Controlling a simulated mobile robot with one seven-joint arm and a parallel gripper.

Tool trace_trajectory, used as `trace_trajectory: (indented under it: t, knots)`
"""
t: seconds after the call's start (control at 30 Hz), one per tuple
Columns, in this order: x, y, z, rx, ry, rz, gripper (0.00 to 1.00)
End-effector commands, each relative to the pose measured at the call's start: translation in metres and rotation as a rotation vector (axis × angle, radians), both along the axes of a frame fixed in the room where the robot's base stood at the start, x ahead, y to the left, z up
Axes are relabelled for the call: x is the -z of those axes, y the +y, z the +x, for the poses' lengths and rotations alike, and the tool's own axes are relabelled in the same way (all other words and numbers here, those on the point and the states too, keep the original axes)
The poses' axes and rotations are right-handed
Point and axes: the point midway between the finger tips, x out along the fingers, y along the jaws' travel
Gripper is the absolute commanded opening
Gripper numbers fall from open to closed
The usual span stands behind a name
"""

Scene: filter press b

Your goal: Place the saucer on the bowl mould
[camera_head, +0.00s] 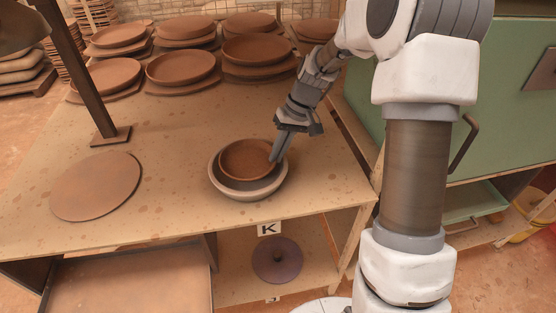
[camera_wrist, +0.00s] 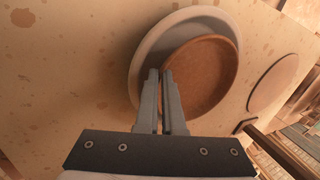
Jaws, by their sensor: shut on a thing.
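The saucer (camera_head: 243,158) is a round reddish-brown clay dish. It shows within the rim of the bowl mould (camera_head: 250,193), a pale grey-white round bowl on the table; whether it touches the mould I cannot tell. My gripper (camera_head: 274,158) is shut on the saucer's right edge in the head view, reaching down from the upper right. In the wrist view, the fingers (camera_wrist: 161,74) pinch the edge of the saucer (camera_wrist: 208,78). There the saucer sits off-centre over the mould (camera_wrist: 150,48), whose pale rim shows as a crescent at left and top.
A flat round brown disc (camera_head: 97,186) lies on the table at left, near a dark post (camera_head: 85,75). Several clay dishes on boards (camera_head: 181,68) fill the back. A dark round lid-like piece (camera_head: 277,261) is on the shelf below. A green cabinet (camera_head: 510,95) stands at right.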

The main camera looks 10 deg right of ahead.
Motion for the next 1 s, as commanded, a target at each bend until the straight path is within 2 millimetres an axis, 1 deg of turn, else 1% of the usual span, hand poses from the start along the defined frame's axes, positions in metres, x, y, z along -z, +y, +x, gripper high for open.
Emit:
trace_trajectory:
  t: [0.03,0.1,0.2,0.4,0.57,0.6,0.67,0.87,0.97,1.0]
  knots:
    - [0.011,0.000,-0.001,-0.001,0.004,0.002,0.00]
    - [0.021,0.000,-0.001,0.000,0.003,0.002,0.00]
    - [0.028,0.000,-0.001,0.000,0.002,0.002,0.00]
    - [0.027,0.000,-0.001,0.000,0.002,0.001,0.00]
    - [0.033,-0.001,-0.001,0.001,0.003,0.000,0.00]
    - [0.033,-0.001,-0.001,0.001,0.003,0.000,0.07]
    - [0.032,-0.001,-0.001,0.001,0.004,0.000,0.18]
    - [0.031,-0.002,-0.002,0.001,0.005,-0.002,0.18]
    - [0.022,-0.004,-0.001,0.002,0.003,-0.002,0.18]
    - [0.016,-0.006,0.000,0.003,0.000,-0.003,0.18]
